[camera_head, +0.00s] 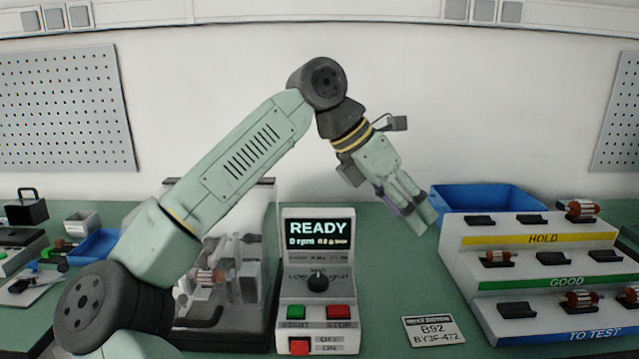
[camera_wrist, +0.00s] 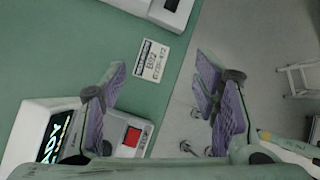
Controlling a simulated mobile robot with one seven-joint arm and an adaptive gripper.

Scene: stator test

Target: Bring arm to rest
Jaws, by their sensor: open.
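My gripper (camera_head: 411,211) is raised in the air above the bench in the head view, to the right of the READY control box and left of the stepped rack. Its fingers are apart and nothing is between them. In the wrist view my gripper (camera_wrist: 165,97) shows two purple-padded fingers spread wide, with the bench edge and floor beyond. My arm rises from the lower left, bends at the top and slopes down to the right.
The control box (camera_head: 317,284) reads READY. A label card reading B92 (camera_head: 433,331) lies on the bench (camera_head: 400,290). The stepped rack (camera_head: 470,260) holds several rotors on HOLD, GOOD and TO TEST tiers. A blue bin (camera_head: 460,198) stands behind it. A clear-covered machine (camera_head: 225,270) is left of the box.

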